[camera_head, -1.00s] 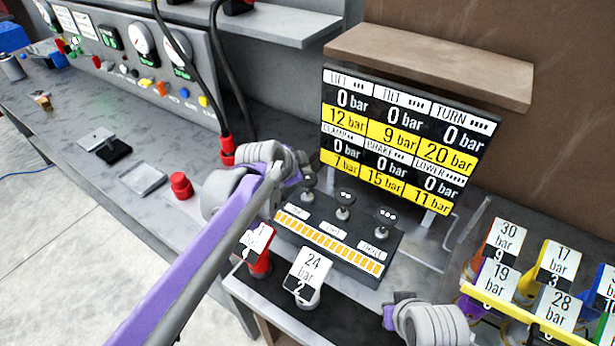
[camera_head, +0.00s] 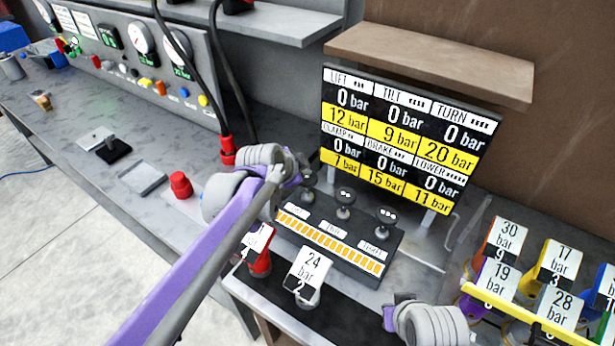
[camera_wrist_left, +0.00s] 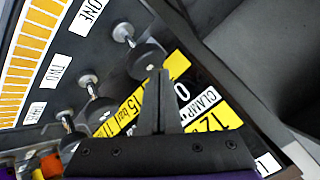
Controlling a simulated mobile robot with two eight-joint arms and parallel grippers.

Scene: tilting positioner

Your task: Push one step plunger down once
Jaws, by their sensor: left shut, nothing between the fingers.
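Three step plungers with dark round knobs stand on the black step panel (camera_head: 350,250). They are plunger one (camera_head: 309,181), plunger two (camera_head: 344,198) and plunger three (camera_head: 385,216). My left gripper (camera_head: 298,176) is shut and empty beside plunger one, partly hidden by its own wrist in the head view. In the left wrist view its closed fingers (camera_wrist_left: 157,98) overlap the edge of the knob of plunger one (camera_wrist_left: 148,56); I cannot tell whether they touch. The other two knobs show to the left there. My right gripper (camera_head: 395,312) is only partly visible at the bottom.
A display board (camera_head: 400,135) behind the panel reads 0 bar in all its black fields. A red-based tag holder (camera_head: 261,260) and a 24 bar tag (camera_head: 309,270) stand in front. A yellow-edged rack (camera_head: 520,315) with tagged cylinders is at right.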

